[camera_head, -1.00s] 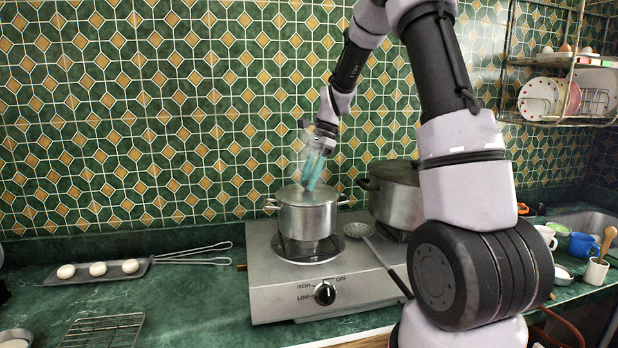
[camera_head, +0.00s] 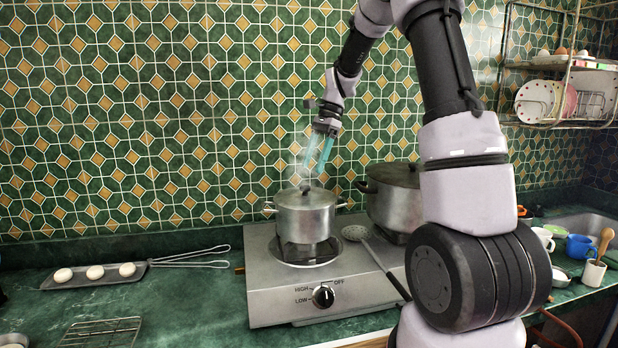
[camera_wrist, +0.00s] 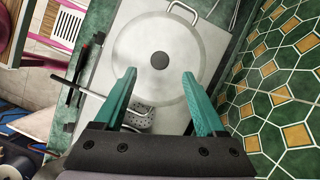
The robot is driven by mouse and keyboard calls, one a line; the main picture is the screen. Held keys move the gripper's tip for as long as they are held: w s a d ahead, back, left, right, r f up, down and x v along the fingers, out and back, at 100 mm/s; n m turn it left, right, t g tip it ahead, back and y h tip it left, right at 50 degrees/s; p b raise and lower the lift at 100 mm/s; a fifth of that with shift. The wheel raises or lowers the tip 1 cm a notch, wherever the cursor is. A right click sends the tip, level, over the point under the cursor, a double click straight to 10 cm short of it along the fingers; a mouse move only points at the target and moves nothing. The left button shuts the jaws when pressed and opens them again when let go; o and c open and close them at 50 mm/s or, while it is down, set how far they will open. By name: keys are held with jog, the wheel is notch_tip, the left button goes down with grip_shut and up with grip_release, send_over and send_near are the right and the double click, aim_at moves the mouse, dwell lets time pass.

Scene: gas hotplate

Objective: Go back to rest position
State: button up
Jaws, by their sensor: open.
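My gripper (camera_head: 319,153) is open and empty, with teal fingers, in the air above the small silver pot (camera_head: 305,222). The pot has its lid on and stands on the hotplate (camera_head: 330,290); steam rises above it. In the wrist view, my gripper (camera_wrist: 157,82) has its fingers spread apart, pointing at the pot lid (camera_wrist: 178,50) with its dark knob (camera_wrist: 160,60). The fingers look clear of the lid. The hotplate knob (camera_head: 323,296) is at the front, between the HIGH, LOW and OFF marks.
A larger lidded pot (camera_head: 393,201) stands to the right, partly behind my arm. A skimmer (camera_head: 356,233) lies across the hotplate. A dish rack (camera_head: 565,90) hangs at upper right. The tiled wall (camera_head: 150,120) is close behind.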

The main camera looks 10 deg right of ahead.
jog(key=s+d+r+n+t, duration=0.2)
jog(key=s+r, duration=0.3)
jog(key=r, duration=0.4)
jog(key=s+d+r+n+t+h, duration=0.1)
jog(key=s+n+t, duration=0.5)
jog(key=s, duration=1.5)
jog(key=shift+r+n+t+h, duration=0.3)
jog(key=shift+r+n+h, duration=0.45)
jog(key=shift+n, duration=0.35)
jog(key=shift+d, duration=0.1)
